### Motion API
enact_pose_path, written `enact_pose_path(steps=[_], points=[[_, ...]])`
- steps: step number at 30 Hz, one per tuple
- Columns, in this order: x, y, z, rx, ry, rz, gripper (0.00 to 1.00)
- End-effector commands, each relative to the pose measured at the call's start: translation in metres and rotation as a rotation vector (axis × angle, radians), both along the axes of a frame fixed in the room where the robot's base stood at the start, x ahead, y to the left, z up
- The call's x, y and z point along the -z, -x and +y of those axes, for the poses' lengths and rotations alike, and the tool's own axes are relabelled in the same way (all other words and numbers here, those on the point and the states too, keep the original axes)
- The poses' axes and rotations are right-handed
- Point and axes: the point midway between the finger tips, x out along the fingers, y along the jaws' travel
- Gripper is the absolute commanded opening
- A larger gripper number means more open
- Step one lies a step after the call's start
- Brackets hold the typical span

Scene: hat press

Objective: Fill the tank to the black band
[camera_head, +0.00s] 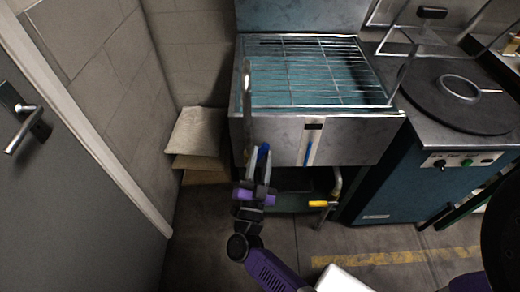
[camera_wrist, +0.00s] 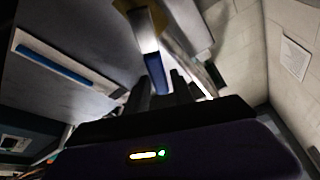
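The steel tank (camera_head: 350,138) stands against the back wall, with a wire rack and bluish water showing under it. On its front is a pale upright gauge with a black band (camera_head: 314,127) near the top and a blue column (camera_head: 307,154) whose top is below the band. The gauge shows sideways in the wrist view (camera_wrist: 55,66). A blue-ended handle (camera_head: 263,152) is at the tank's front left, on a metal lever in the wrist view (camera_wrist: 157,73). My gripper (camera_head: 258,168) is at this handle, its fingertips close around or beside it; I cannot tell whether they grip it.
A yellow-handled valve (camera_head: 320,204) sits low on a pipe under the tank's right side. A blue cabinet with a round dark plate (camera_head: 455,95) stands at right. Cardboard (camera_head: 200,132) lies at the left wall, near a grey door (camera_head: 60,190). Floor in front is partly clear.

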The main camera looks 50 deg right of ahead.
Motion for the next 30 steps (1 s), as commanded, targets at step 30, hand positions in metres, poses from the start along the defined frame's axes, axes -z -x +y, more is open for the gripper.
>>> enact_pose_path(steps=[30], points=[[-0.007,-0.010,-0.018,-0.001,0.000,0.001,0.00]])
